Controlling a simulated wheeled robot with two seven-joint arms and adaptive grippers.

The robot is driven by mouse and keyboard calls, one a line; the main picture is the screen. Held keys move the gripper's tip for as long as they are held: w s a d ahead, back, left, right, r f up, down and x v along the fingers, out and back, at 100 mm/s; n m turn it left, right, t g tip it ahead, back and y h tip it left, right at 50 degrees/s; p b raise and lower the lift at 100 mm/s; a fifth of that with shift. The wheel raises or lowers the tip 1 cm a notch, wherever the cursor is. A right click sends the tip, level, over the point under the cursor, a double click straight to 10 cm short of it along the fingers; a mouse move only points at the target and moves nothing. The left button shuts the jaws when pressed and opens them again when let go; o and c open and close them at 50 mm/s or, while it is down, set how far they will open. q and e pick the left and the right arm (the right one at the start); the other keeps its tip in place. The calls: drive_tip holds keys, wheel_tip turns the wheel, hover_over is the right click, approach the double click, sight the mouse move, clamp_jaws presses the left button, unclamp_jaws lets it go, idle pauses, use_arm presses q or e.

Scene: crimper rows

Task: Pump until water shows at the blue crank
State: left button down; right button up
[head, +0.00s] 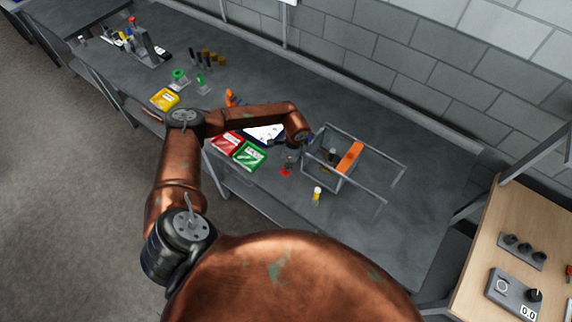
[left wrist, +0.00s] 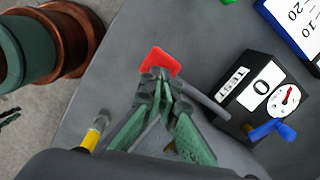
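A black box labelled TEST (left wrist: 241,88) has a white dial with a pointer and a "0" plate on its face. The blue crank (left wrist: 271,129) sticks out from its lower edge; I see no water at it. A grey rod (left wrist: 207,101) runs from near the box towards a red piece (left wrist: 160,62), which also shows in the head view (head: 285,171). My left gripper (left wrist: 160,80) has its green-padded fingers converging at the near edge of the red piece. The tips overlap it in the picture, but whether they grip it is unclear. My right gripper is out of view.
A grey frame (head: 385,160) with an orange bar (head: 349,157) stands on the bench beside the gripper. A yellow-banded item (head: 317,194) lies in front. Green (head: 250,154) and red trays are at left. The bench right of the frame is clear.

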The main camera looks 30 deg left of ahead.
use_arm(q)
drive_tip(key=shift+w, duration=0.1)
drive_tip(key=d, duration=0.2)
drive_tip(key=w+d+r, duration=0.1)
drive_tip(key=shift+s+r, duration=0.1)
idle(0.3)
wheel_tip(320, 180, up, 12)
drive_tip(key=d, duration=0.1)
drive_tip(key=shift+w, duration=0.2)
drive_tip(key=shift+d, duration=0.15)
idle(1.1)
